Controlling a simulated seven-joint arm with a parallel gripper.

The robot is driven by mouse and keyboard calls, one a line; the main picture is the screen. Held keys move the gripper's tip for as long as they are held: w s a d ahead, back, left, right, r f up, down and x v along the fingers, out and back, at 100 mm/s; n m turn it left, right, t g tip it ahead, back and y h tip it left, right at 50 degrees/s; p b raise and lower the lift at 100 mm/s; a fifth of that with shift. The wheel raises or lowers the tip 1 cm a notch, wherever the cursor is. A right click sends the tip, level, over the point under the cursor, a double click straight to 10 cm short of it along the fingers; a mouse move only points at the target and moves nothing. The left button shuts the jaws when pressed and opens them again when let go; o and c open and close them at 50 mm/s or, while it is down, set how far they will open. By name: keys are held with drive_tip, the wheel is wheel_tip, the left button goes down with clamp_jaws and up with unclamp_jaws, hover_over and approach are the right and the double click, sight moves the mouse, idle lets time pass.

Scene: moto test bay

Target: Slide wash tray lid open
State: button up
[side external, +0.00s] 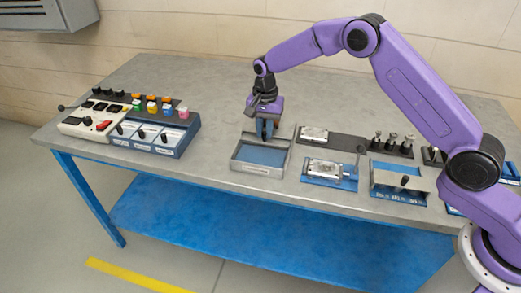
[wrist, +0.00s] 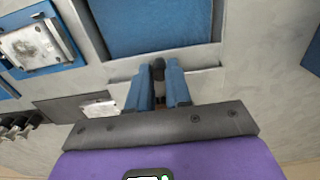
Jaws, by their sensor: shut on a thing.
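The wash tray (side external: 235,165) is a grey rectangular box with a blue interior, on the bench near its front edge. Its blue inside shows open in both views, and its grey rim (wrist: 205,54) crosses the wrist view. My gripper (side external: 265,136) points down at the tray's back edge. In the wrist view, my gripper (wrist: 158,76) has its blue fingers closed around a small dark knob (wrist: 158,66). The grey lid (wrist: 207,84) shows partly behind the rim, beside the fingers; my gripper hides part of it.
Metal parts on blue plates (side external: 330,172) lie right of the tray, with a dark mat (side external: 345,144) and upright metal pieces (side external: 393,143) behind. A blue-grey box with switches (side external: 170,135) and coloured blocks stands left. Bare bench lies between that box and the tray.

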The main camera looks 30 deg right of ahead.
drive_tip(key=shift+w+d, duration=0.15)
drive_tip(key=o, duration=0.7)
drive_tip(key=shift+r, duration=0.1)
drive_tip(key=shift+r, duration=3.45)
